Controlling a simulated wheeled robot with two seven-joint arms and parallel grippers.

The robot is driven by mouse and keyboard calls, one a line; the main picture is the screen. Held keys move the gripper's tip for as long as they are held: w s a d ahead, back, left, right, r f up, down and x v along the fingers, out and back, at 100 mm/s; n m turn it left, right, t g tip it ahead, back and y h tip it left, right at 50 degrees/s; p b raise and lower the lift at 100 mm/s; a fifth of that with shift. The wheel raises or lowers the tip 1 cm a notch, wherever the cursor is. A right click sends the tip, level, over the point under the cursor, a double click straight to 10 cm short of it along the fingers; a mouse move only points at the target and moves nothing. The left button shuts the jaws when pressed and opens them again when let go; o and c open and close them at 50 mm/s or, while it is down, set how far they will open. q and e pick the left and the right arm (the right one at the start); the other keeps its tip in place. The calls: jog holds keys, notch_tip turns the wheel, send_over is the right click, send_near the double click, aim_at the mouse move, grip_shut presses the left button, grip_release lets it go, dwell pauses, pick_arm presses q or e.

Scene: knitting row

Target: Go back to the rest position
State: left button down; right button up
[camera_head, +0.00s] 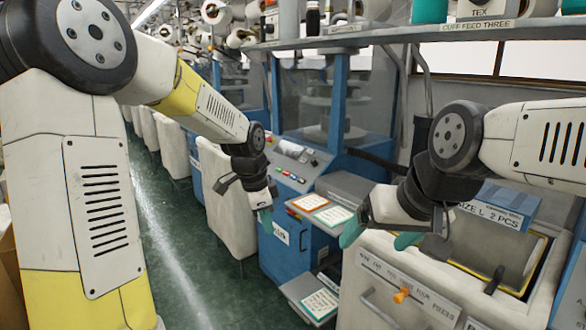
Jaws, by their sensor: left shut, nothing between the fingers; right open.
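My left gripper (265,217) hangs from the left arm in front of the blue knitting machine. Its teal fingertips are together with nothing between them. My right gripper (380,236) is above the front edge of the pale press unit (405,290) at the right. Its teal fingertips are spread apart and nothing shows between them. Both arms are bent and reach forward from the sides of the view.
The blue machine has a button panel (292,165) and cards (310,202) near my grippers. A blue box (500,205) sits on the press unit beside my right arm. A shelf (420,32) crosses above. Green floor (195,255) is clear at centre left.

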pick_arm(q)
jog(key=s+a+r+n+t, duration=0.1)
jog(key=s+a+r+n, duration=0.1)
jog(key=s+n, duration=0.3)
jog(key=s+a+r+n+t, duration=0.1)
jog(key=s+a+r+n, duration=0.2)
jog(key=s, duration=0.6)
jog(key=s+a+r+n+t, duration=0.1)
jog(key=s+a+r+n, duration=0.1)
jog(key=s+r+n, duration=0.3)
jog(key=s+n, duration=0.1)
jog(key=s, duration=0.1)
jog(key=shift+s+a+r+n+t, duration=0.2)
jog(key=shift+s+a+n+t, duration=0.1)
jog(key=shift+a, duration=0.05)
